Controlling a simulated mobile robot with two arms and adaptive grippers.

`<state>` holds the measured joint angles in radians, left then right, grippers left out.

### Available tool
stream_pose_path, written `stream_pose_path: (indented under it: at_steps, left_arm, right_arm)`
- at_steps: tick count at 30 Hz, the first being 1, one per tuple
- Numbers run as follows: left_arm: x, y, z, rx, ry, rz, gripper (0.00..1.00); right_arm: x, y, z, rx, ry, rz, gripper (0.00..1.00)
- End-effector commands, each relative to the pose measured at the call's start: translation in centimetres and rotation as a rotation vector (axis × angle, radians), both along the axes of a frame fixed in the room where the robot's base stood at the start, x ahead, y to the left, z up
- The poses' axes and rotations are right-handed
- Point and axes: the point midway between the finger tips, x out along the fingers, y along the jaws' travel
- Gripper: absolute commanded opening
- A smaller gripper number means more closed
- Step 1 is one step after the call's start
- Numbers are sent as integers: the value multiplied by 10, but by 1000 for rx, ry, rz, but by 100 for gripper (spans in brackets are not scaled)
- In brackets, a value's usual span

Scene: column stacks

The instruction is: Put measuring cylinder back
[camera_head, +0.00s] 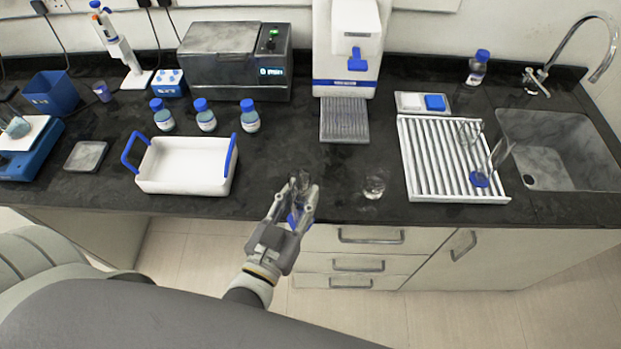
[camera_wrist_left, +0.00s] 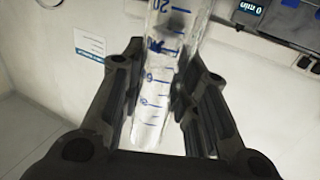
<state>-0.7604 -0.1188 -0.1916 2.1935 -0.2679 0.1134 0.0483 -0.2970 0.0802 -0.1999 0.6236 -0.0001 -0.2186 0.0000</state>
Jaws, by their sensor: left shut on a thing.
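My left gripper (camera_head: 293,205) is shut on a clear measuring cylinder (camera_head: 301,181) at the front edge of the counter. Part of the cylinder is hidden by the fingers, and some blue shows between them. In the left wrist view the cylinder (camera_wrist_left: 170,50) has blue scale marks and sits between the two fingers. Another clear cylinder with a blue base (camera_head: 480,180) stands on the white slatted drying rack (camera_head: 425,172) at the right. My right gripper is not in view.
A small glass beaker (camera_head: 374,187) stands on the counter between my gripper and the rack. A white tray with blue handles (camera_head: 184,186) is at the left, with several blue-capped bottles (camera_head: 205,118) behind it. A sink (camera_head: 560,150) lies right of the rack.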

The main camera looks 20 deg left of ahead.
Motion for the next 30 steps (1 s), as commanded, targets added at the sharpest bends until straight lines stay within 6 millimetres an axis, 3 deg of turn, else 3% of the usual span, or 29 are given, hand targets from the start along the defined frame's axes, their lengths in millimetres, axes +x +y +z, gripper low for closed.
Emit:
stream_pose_path:
  at_steps: [1, 8, 11, 22, 30]
  left_arm:
    - [0, -5, 12, -2, 0, -6, 0]
    - [2, -14, 14, 0, -4, -20, 0]
    - [14, -12, 6, 1, -7, -21, 0]
    - [89, 6, -31, 2, -9, -21, 0]
    - [116, 13, -66, 0, -5, -20, 0]
  right_arm:
    - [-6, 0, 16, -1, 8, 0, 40]
    - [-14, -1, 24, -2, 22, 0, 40]
    - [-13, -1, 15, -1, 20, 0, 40]
    - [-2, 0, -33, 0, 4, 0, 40]
    - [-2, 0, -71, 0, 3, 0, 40]
